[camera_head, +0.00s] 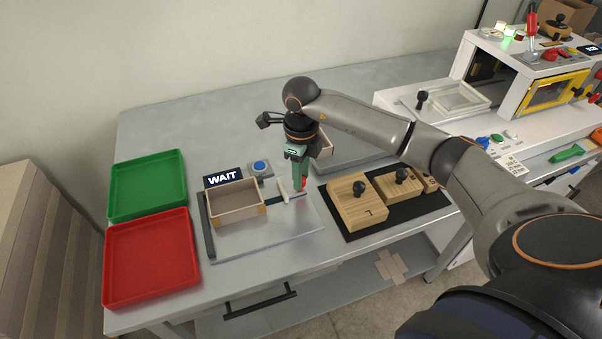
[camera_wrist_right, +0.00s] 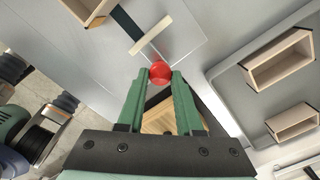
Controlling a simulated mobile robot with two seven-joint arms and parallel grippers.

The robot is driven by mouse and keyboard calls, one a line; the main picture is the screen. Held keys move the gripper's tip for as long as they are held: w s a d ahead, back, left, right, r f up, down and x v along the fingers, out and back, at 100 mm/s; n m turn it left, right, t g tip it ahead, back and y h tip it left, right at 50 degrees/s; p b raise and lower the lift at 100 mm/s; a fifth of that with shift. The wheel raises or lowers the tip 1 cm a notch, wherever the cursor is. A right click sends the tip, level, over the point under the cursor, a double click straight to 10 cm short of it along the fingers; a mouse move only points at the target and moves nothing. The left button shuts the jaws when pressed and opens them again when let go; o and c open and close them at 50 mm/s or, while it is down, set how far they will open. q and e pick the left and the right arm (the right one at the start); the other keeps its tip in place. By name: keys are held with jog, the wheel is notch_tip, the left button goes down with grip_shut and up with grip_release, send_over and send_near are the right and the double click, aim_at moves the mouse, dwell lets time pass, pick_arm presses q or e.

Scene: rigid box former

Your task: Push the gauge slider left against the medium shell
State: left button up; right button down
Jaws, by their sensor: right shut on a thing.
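The medium shell (camera_head: 236,216), an open wooden box frame, sits on the grey gauge plate (camera_head: 290,229) at its left side. The gauge slider (camera_head: 283,191) is a pale upright bar to the right of the shell, with a visible gap between them. My right gripper (camera_head: 300,183) points down and is shut on the slider's red knob (camera_wrist_right: 159,72). In the right wrist view the pale slider bar (camera_wrist_right: 152,34) lies beyond the knob, and a corner of the shell (camera_wrist_right: 88,10) shows at the top edge. My left gripper is not in view.
A WAIT display (camera_head: 222,177) and a blue button (camera_head: 260,166) stand behind the plate. Green (camera_head: 148,186) and red (camera_head: 150,258) trays lie at the left. Wooden blocks with black knobs (camera_head: 357,205) sit on a black mat to the right. A grey tray (camera_wrist_right: 252,92) holds other shells.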

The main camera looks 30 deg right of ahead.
jog(key=a, duration=0.2)
jog(key=w+a, duration=0.1)
jog(key=a, duration=0.3)
jog(key=shift+w+b, duration=0.25)
jog(key=shift+b, duration=0.05)
jog(key=c, duration=0.6)
grip_release()
jog(key=shift+o, duration=0.2)
jog(key=shift+d, duration=0.1)
notch_tip(320, 180, up, 13)
jog(key=shift+f, duration=0.2)
jog(key=shift+s+f, duration=0.1)
jog(key=shift+s, duration=0.05)
